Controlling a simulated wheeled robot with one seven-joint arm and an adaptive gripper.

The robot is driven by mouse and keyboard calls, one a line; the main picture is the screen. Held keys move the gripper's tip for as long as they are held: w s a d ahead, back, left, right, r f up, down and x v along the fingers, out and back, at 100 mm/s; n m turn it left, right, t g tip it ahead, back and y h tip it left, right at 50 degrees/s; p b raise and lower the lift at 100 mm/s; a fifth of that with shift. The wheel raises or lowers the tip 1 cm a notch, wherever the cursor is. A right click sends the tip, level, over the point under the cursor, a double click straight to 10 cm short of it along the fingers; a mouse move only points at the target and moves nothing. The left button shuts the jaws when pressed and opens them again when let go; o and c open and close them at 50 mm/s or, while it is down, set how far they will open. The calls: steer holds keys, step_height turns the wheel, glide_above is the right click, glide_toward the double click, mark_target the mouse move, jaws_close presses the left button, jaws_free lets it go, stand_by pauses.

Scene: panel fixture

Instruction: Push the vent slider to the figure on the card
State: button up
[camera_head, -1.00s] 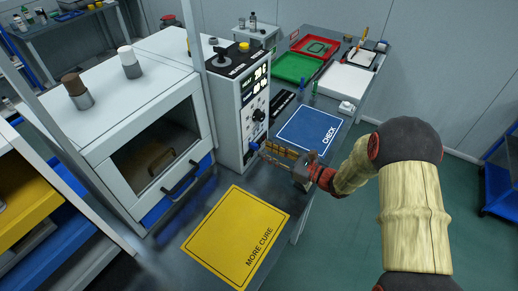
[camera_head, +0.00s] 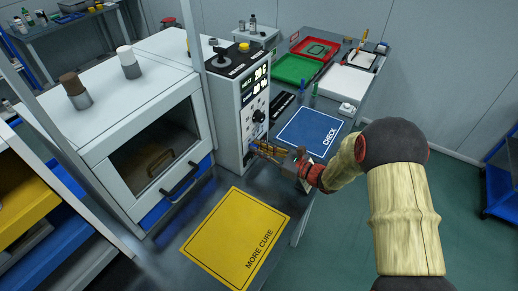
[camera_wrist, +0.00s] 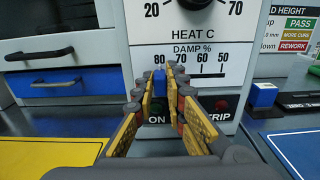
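My gripper (camera_wrist: 160,78) reaches the front panel with one finger on each side of the slider; the slider fills the narrow gap between the fingertips. In the head view my gripper (camera_head: 256,148) is at the lower front of the control box (camera_head: 228,112), and its fingers mostly hide the slider. A wall card (camera_wrist: 297,31) at the right edge of the wrist view lists PASS, MORE CURE and REWORK; no slider figure is readable on it.
Below the scale are ON and STRIP buttons (camera_wrist: 222,105). The oven (camera_head: 155,150) with its handle stands left of the box. A yellow MORE CURE mat (camera_head: 235,238) and a blue CHECK mat (camera_head: 308,131) lie flat on the bench. Red and green trays (camera_head: 298,67) are behind.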

mark_target(263, 129)
jaws_close()
stand_by(0.4)
steer(key=w+d, duration=0.1)
steer(key=w, duration=0.1)
steer(key=w+d, duration=0.2)
steer(key=w, duration=0.1)
steer(key=w+d, duration=0.1)
steer(key=w, duration=0.2)
steer(key=shift+d, duration=0.25)
steer(key=shift+d+r, duration=0.1)
steer(key=shift+w, duration=0.1)
steer(key=shift+o, duration=1.9)
jaws_free()
steer(key=shift+w+d, duration=0.1)
steer(key=shift+o, duration=0.8)
steer(key=v, duration=1.2)
